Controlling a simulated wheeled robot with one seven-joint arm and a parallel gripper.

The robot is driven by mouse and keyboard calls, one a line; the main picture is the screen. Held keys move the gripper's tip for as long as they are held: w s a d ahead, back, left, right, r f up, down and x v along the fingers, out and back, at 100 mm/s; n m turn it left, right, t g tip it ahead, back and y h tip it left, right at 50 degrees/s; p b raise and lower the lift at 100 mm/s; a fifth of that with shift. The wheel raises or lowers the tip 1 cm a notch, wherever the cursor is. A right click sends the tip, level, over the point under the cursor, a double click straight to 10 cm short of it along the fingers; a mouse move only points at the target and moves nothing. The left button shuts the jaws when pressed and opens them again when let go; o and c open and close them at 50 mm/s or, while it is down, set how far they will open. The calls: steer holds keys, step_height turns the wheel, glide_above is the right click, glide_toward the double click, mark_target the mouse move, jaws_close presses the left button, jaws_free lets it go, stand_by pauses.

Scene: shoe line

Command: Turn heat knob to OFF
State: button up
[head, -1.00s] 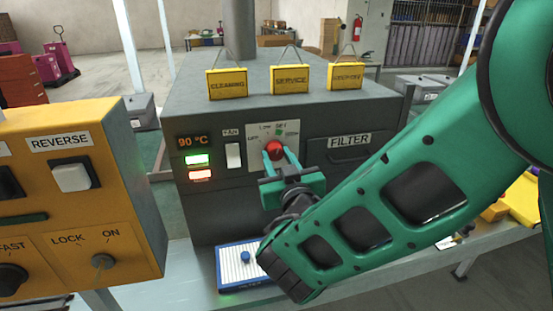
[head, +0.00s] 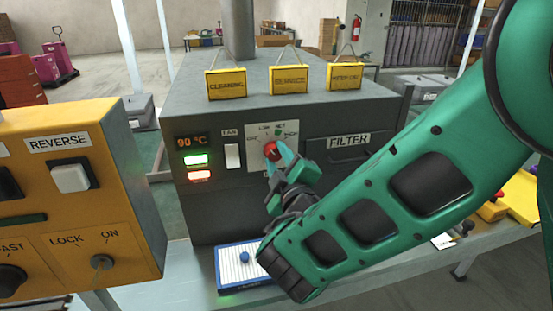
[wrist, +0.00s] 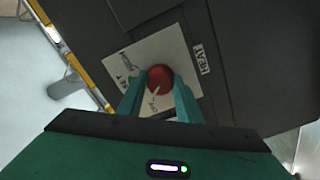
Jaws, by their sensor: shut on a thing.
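The red heat knob (head: 271,149) is on a pale dial plate on the front of the dark grey machine (head: 215,115). In the wrist view the knob (wrist: 160,78) sits between the fingertips, with a white pointer mark aimed toward the lower left of the picture. My gripper (head: 278,154) is shut on the knob and is tilted in the head view. The fingers (wrist: 160,92) touch the knob's two sides in the wrist view. A "HEAT" label (wrist: 201,59) shows beside the plate. The dial's small lettering is partly hidden and hard to read.
A display (head: 192,142) reads 90 °C, above a green light and a red light. A white FAN switch (head: 232,156) is left of the dial. A FILTER panel (head: 348,142) is to the right. A yellow control box (head: 120,190) stands at the left; a blue-edged tray (head: 228,283) lies below.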

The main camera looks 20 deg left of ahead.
steer(key=shift+f+n, duration=0.1)
steer(key=shift+n, duration=2.1)
steer(key=o, duration=1)
steer(key=shift+o, duration=0.2)
